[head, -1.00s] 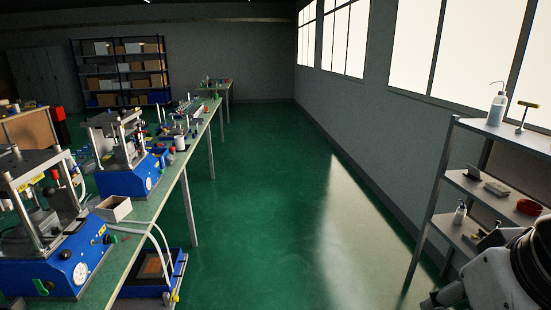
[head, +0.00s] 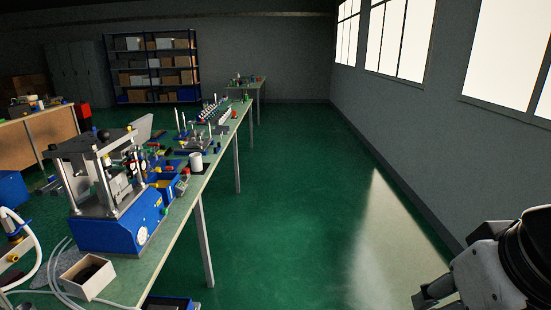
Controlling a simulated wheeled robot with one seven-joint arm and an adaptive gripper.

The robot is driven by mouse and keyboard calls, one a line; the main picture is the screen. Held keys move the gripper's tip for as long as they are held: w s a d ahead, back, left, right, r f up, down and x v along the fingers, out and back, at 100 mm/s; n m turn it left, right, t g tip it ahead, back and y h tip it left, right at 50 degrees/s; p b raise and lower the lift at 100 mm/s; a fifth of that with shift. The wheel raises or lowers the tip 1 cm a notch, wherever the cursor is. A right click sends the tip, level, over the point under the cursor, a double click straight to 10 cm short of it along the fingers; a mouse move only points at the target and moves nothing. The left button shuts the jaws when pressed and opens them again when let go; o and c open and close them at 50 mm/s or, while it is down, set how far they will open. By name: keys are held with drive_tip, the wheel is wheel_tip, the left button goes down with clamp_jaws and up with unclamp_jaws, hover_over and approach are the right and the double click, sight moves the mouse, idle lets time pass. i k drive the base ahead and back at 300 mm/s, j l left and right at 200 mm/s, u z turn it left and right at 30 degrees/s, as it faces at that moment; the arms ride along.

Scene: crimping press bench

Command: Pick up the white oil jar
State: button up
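A small white cylinder (head: 195,162), which looks like the white oil jar, stands upright on the long workbench (head: 208,178), near its right edge and beyond the blue press. It is small in the picture, so its details do not show. My gripper (head: 428,297) is at the bottom right, over the floor and well apart from the bench. Only its dark end shows, partly cut off by the frame, and its opening cannot be made out.
The blue crimping press (head: 122,222) stands on the near bench, with an open white box (head: 87,277) and hoses in front. Blue bins (head: 165,185) and small parts lie close to the white cylinder. The green floor (head: 290,210) right of the bench is clear.

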sight(195, 160)
drive_tip(key=i+u, duration=0.15)
drive_tip(key=i, duration=0.45)
drive_tip(key=i+l+u, duration=0.15)
drive_tip(key=i, duration=0.4)
drive_tip(key=i+l+u, duration=0.15)
drive_tip(key=i, duration=0.4)
drive_tip(key=i+l+u, duration=0.25)
drive_tip(key=i+u, duration=0.2)
drive_tip(key=i+l+u, duration=0.65)
drive_tip(key=l+u, duration=0.2)
drive_tip(key=i+l+u, duration=0.2)
drive_tip(key=l+u, duration=0.25)
drive_tip(key=i+l+u, duration=0.15)
drive_tip(key=l, duration=0.35)
